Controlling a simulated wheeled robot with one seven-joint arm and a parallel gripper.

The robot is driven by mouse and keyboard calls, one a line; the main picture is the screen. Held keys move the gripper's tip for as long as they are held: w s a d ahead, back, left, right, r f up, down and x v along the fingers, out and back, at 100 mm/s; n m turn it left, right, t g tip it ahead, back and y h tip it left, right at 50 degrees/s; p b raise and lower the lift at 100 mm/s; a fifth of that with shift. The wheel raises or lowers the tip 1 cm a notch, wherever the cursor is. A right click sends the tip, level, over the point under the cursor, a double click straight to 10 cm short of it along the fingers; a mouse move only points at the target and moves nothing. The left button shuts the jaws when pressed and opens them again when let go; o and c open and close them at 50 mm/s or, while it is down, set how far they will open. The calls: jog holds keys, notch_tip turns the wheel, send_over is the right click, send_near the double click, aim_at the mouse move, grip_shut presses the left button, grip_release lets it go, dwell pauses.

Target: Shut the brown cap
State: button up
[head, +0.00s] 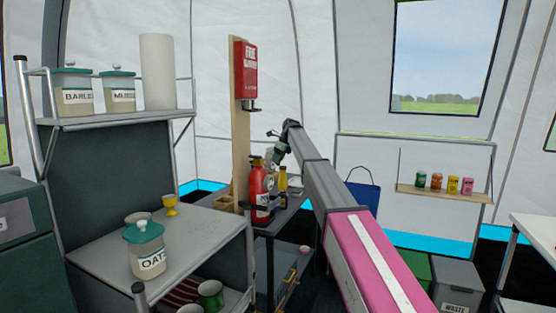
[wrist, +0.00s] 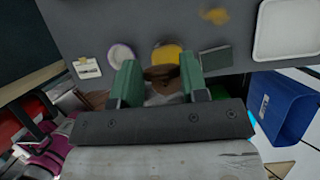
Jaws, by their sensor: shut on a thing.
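The brown cap (wrist: 160,74) is between the two green fingers of my gripper (wrist: 161,85) in the wrist view. The fingers press on it from both sides. What lies under the cap is mostly hidden by the fingers and the gripper's body. In the head view my gripper (head: 276,150) is at the far end of my arm, over the dark table beside the red extinguisher. The cap cannot be made out clearly there. Whether it sits fully down cannot be told.
A red fire extinguisher (head: 260,188) and a yellow bottle (head: 283,178) stand close by my gripper. The wrist view shows a yellow round thing (wrist: 168,53), a purple-rimmed round thing (wrist: 121,54), a white tray (wrist: 288,30) and a blue bin (wrist: 280,105).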

aim_at(285, 167)
jog(key=shift+s+d, duration=0.1)
jog(key=shift+s+d+t+y, duration=0.15)
jog(key=shift+d+t+y, duration=0.25)
jog(key=shift+y, duration=0.6)
jog(key=y, duration=0.2)
jog(key=d+t+y, duration=0.1)
jog(key=shift+s+f, duration=0.15)
jog(key=shift+s, duration=0.1)
jog(key=y, duration=0.1)
jog(key=d+t+y, duration=0.1)
jog(key=shift+s+f+y, duration=0.1)
jog(key=shift+f+y, duration=0.15)
jog(key=shift+y, duration=0.15)
jog(key=shift+s+d+f+t+y, duration=0.1)
jog(key=shift+d+f+t+y, duration=0.15)
jog(key=shift+y, duration=0.6)
jog(key=shift+d+f+t+y, duration=0.15)
jog(key=shift+t+y, duration=0.2)
jog(key=shift+y, duration=0.5)
jog(key=o, duration=0.7)
